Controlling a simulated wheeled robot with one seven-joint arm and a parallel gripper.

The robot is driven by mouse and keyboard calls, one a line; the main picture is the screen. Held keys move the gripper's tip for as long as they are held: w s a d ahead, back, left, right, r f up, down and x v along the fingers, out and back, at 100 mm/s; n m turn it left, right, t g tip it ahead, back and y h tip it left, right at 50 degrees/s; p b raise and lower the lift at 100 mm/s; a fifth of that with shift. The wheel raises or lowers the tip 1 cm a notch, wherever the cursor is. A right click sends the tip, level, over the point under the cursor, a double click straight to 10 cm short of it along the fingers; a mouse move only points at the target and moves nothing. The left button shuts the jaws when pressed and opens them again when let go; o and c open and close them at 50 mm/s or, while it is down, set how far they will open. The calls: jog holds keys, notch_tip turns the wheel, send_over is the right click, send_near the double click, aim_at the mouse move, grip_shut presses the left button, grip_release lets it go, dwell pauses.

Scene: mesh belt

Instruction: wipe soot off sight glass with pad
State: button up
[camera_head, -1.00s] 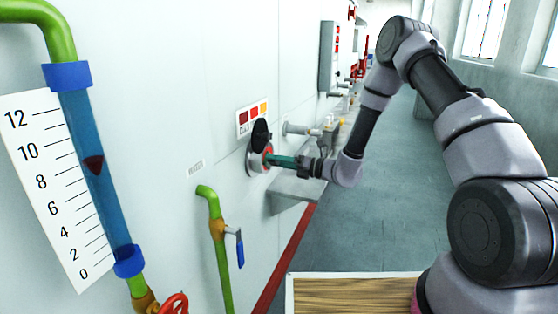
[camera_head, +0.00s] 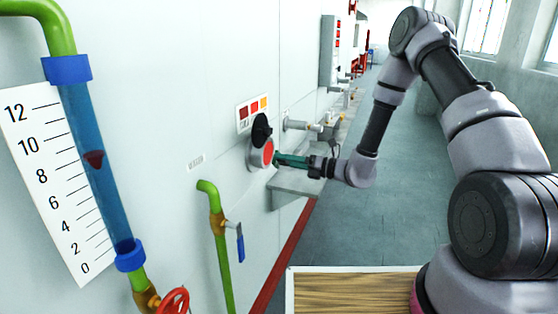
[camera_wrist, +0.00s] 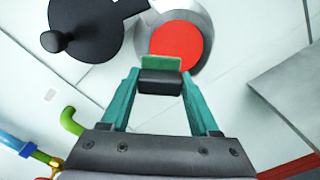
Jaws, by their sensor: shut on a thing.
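The sight glass (camera_head: 267,153) is a round red pane in a grey metal rim on the white wall; its black cover (camera_head: 261,130) is swung up off it. In the wrist view the red pane (camera_wrist: 178,42) looks evenly red, with no dark soot visible on the part that shows. My gripper (camera_wrist: 160,88) has teal fingers shut on the pad (camera_wrist: 161,63), a dark block with a green face. The pad covers the lower edge of the glass in that view. In the head view my gripper (camera_head: 279,159) is just right of the glass, seemingly a little apart from it.
A panel with coloured squares (camera_head: 251,113) is above the glass. A grey pipe stub (camera_head: 298,125) sticks out to its right, and a grey ledge (camera_head: 296,186) juts out below. A green pipe with a blue-handled valve (camera_head: 218,230) stands at lower left.

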jog(key=shift+v, duration=0.95)
jog(key=shift+v, duration=1.5)
